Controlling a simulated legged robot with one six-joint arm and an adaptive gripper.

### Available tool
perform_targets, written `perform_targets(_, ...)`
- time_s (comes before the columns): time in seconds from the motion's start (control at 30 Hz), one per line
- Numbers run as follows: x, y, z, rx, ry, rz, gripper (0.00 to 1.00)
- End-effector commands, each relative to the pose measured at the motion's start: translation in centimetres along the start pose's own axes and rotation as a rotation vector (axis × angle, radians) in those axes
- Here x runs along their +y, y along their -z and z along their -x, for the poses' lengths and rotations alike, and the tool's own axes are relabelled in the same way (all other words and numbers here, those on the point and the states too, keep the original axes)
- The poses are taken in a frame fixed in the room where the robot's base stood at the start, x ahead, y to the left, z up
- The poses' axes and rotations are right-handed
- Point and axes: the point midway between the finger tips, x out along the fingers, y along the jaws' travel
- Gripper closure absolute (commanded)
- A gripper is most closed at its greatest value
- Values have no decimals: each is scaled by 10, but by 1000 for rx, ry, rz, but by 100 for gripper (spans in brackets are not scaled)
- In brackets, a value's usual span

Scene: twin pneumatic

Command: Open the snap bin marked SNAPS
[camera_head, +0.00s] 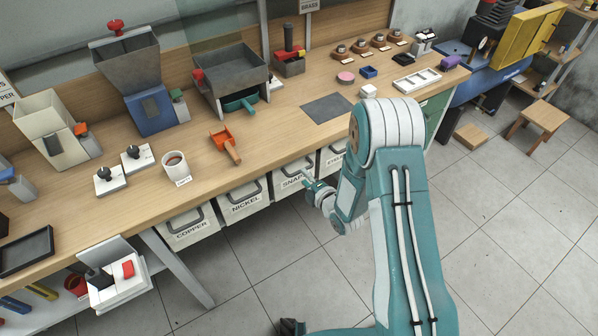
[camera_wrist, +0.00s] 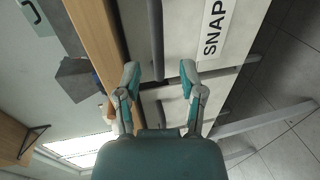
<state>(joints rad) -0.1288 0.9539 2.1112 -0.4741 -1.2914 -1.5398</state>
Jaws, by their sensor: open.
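The SNAPS bin (camera_head: 283,184) is a white bin under the front edge of the bench, between the NICKEL bin and another at right. It has a dark handle (camera_head: 291,170) at its top front and looks shut. My gripper (camera_head: 308,182) is just in front of its right part. In the wrist view, my gripper (camera_wrist: 160,74) is open, with one finger on each side of a dark grey bar (camera_wrist: 156,40), which looks like the handle. The label, partly cut off, shows on the pale bin front (camera_wrist: 186,35). I cannot tell whether the fingers touch the bar.
The COPPER bin (camera_head: 190,225) and NICKEL bin (camera_head: 244,202) hang to the left, another bin (camera_head: 333,158) to the right. The tiled floor (camera_head: 290,240) in front is clear.

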Motion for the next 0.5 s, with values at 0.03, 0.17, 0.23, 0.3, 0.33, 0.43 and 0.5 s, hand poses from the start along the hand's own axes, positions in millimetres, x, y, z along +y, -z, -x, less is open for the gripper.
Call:
perform_targets(0.03, 0, 1, -10, 3, -1, 1, 49)
perform_targets(0.17, 0, 0, -27, 0, 0, 0, 49)
perform_targets(0.23, 0, 0, -34, 1, -1, 0, 49)
perform_targets(0.3, 0, 0, -38, 1, 0, -1, 49)
perform_targets(0.33, 0, 0, -38, 0, 0, -1, 49)
perform_targets(0.43, 0, 0, -40, 0, 1, -2, 49)
perform_targets(0.5, 0, 0, -40, 0, 1, -2, 49)
